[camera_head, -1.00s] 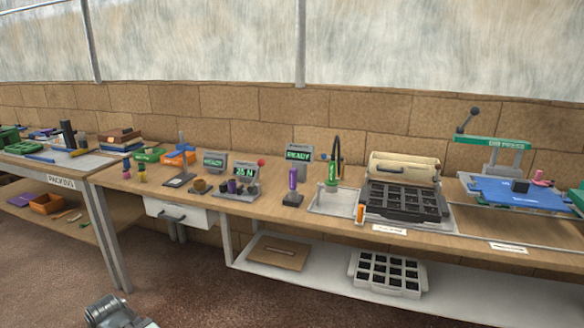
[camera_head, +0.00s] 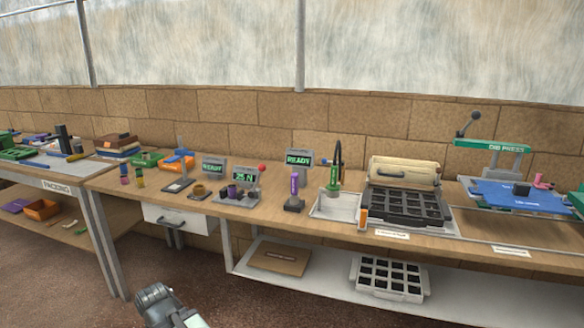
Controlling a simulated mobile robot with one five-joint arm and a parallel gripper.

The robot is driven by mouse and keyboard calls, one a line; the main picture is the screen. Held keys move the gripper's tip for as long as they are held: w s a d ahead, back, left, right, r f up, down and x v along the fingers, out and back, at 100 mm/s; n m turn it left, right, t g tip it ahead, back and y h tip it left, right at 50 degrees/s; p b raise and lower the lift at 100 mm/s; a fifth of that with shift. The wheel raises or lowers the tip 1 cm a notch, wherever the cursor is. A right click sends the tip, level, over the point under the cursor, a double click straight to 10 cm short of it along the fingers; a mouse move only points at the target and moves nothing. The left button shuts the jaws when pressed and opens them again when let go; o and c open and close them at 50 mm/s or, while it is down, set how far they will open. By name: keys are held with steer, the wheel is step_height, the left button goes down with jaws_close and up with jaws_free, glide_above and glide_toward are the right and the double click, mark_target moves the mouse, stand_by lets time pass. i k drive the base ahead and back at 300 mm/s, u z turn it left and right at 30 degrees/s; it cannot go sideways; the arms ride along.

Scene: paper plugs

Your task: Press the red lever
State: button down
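The red lever shows as a small red knob (camera_head: 262,168) at the right side of a small grey tester (camera_head: 237,198) on the long wooden bench. The tester has a green-lit display reading 25 N (camera_head: 244,176). Dark purple plugs sit on the tester's base. The lever's arm below the knob is too small to make out. A grey part of my arm shows at the bottom edge, over the floor in front of the bench and well apart from the lever. My gripper's fingertips are not visible.
Two READY displays (camera_head: 298,158) (camera_head: 213,166) flank the tester. A drawer (camera_head: 176,218) is under the bench. Floor in front is clear.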

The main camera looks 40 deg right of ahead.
mark_target(262, 168)
steer(key=z, duration=0.2)
steer(key=i, duration=1)
steer(key=u, duration=0.05)
